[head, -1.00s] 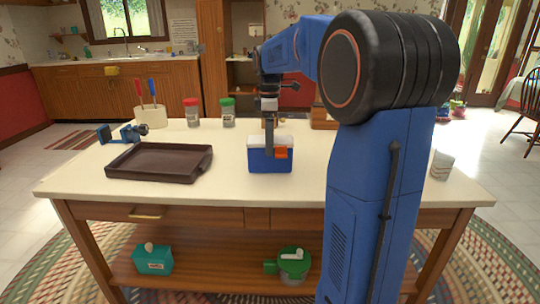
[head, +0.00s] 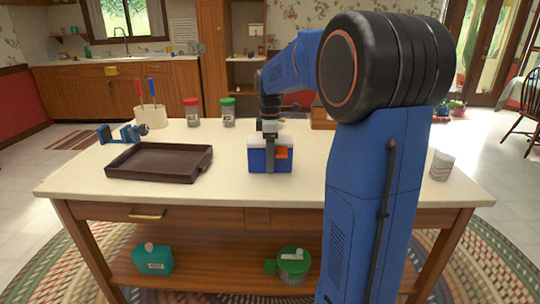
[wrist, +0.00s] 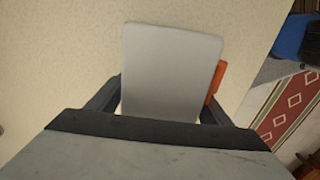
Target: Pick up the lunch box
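The lunch box (head: 256,160) is blue with a white lid and an orange latch. It stands upright on the table. In the wrist view its pale lid (wrist: 170,70) fills the middle, with the orange latch at its right edge. My gripper (head: 270,155) is lowered over it, with one finger in front of the box's near face. In the wrist view my open fingers (wrist: 160,105) straddle the lid, one on each side. Whether they touch its sides is hard to tell. The far finger is hidden in the head view.
The table (head: 110,192) also holds a dark tray (head: 160,162) to the left, a blue clamp-like tool (head: 122,134), two shakers (head: 192,112) behind, and a cup (head: 441,165) at the right. The tabletop right around the box is clear.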

